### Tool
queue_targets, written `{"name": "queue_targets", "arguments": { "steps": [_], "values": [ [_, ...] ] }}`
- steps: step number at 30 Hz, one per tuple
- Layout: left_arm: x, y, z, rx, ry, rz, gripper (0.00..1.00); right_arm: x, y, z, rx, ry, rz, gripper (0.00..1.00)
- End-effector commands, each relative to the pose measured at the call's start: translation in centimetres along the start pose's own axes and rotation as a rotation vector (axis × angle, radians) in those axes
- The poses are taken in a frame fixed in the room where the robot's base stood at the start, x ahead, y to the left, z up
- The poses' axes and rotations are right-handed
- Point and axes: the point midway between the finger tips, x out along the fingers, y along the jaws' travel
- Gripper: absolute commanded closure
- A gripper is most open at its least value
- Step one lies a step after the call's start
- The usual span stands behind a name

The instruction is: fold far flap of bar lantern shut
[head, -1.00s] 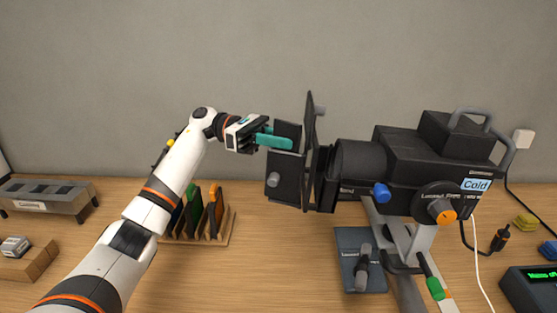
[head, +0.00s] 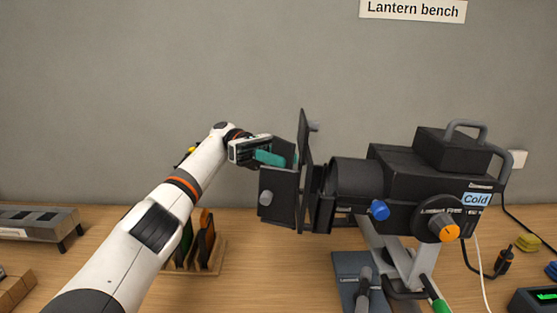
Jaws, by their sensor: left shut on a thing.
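The black bar lantern (head: 400,178) stands on a stand on the bench, its front facing left. Its far flap (head: 283,147) shows as a dark plate behind the near flap and sticks out from the lantern front. The near flap (head: 279,202), with a grey knob, also juts out to the left. A tall flap (head: 305,135) stands upright at the front. My left gripper (head: 280,159), with teal fingers, is shut on the far flap; the fingertips are partly hidden behind the near flap and the tall flap. My right gripper is not in view.
A wooden rack (head: 215,262) with coloured filters stands below my left arm. A dark plate (head: 347,275) with a clamp lies under the lantern. A cable with a plug (head: 504,260) hangs at the right. A grey fader box (head: 38,222) stands at the left.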

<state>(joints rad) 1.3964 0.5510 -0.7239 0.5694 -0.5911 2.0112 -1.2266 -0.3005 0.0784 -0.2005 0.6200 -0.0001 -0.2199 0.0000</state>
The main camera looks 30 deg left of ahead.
Motion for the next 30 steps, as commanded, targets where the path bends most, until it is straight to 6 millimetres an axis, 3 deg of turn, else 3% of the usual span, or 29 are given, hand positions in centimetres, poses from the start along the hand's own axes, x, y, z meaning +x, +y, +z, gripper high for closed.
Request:
{"name": "queue_targets", "arguments": {
  "steps": [8, 9, 12, 22, 26, 30],
  "values": [
    [0.0, -0.1, -0.3, 0.006, 0.007, -0.006, 0.98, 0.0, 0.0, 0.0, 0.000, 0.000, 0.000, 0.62],
    [0.0, -0.1, -0.3, 0.006, 0.007, -0.006, 0.71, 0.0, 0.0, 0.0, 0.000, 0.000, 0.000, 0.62],
    [0.0, -0.1, -0.3, 0.004, 0.006, -0.004, 0.59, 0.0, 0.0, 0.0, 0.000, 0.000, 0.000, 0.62],
    [0.0, 0.0, -0.6, 0.003, 0.002, -0.001, 0.59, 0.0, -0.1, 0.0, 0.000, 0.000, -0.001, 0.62],
    [0.1, 0.1, -2.4, 0.005, 0.001, -0.002, 0.59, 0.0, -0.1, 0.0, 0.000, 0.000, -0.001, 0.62],
    [0.1, 0.2, -5.5, 0.003, 0.000, -0.003, 0.59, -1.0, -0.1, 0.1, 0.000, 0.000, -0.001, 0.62]
  ]
}}
